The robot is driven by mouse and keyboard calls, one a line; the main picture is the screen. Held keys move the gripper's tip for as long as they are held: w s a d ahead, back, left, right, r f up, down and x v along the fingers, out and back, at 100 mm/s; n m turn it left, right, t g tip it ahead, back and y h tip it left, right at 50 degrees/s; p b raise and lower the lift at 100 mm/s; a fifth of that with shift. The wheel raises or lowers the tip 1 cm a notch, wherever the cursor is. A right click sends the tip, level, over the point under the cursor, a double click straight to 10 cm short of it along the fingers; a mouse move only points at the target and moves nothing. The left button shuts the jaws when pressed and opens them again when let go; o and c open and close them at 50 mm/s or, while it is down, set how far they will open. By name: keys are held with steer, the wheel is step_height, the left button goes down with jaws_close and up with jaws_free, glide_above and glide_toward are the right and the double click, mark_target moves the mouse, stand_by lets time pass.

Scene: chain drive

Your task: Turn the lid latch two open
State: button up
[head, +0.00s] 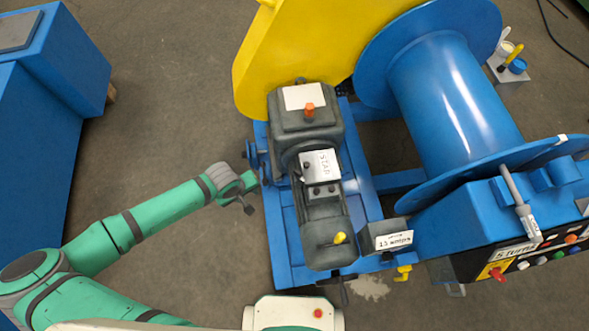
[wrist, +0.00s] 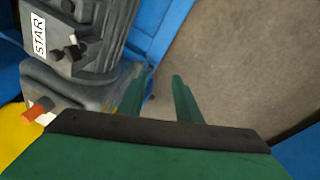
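The dark grey motor (head: 325,215) stands on a blue frame, with a small box on its side bearing a white plate marked STAR (head: 318,163). Small dark knobs (head: 321,190) sit beside the plate; they also show in the wrist view (wrist: 67,49). I cannot tell which of them is lid latch two. My gripper (wrist: 161,77) is open and empty, its green fingers apart. In the head view my gripper (head: 246,190) is left of the motor, near the frame's edge, apart from the knobs.
A yellow guard (head: 285,55) and a large blue drum (head: 450,100) stand behind and right. An orange knob (head: 309,110) stands up from the motor's far end. A control panel (head: 530,262) is at right, a blue cabinet (head: 50,130) at left.

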steer(key=w+d+r+n+g, duration=0.1)
steer(key=w+d+r+n, duration=0.15)
steer(key=w+d, duration=0.45)
steer(key=g, duration=0.1)
glide_toward(298, 172)
steer(key=shift+n+y, duration=0.25)
steer(key=shift+y, duration=0.15)
steer(key=f, duration=0.8)
steer(key=shift+w+d+f, duration=0.15)
steer(key=shift+d+f, duration=0.15)
steer(key=shift+f, duration=0.05)
jaws_close()
